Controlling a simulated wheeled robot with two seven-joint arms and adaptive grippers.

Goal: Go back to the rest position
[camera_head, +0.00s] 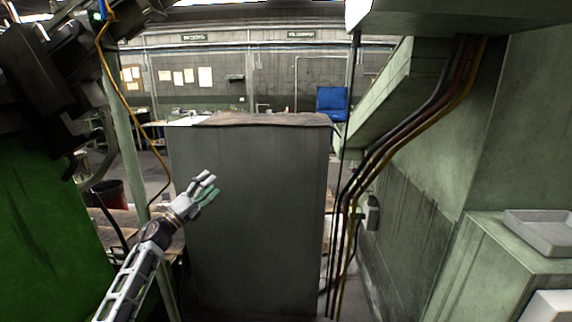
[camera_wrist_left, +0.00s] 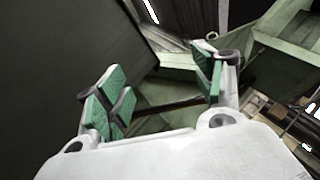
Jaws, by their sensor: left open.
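My left gripper (camera_head: 205,189) is raised in front of a tall grey cabinet (camera_head: 255,215), left of its middle. In the left wrist view the gripper (camera_wrist_left: 160,92) has its green finger pads spread wide apart, with nothing between them. The left arm comes up from the lower left of the head view. My right gripper is in neither view.
A green machine panel (camera_head: 45,225) stands at the left, close to my arm, with a thin upright pole beside it. Cables (camera_head: 400,140) run down the green wall at the right. A grey tray (camera_head: 540,232) sits on a ledge at the right. A blue chair (camera_head: 332,103) stands far back.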

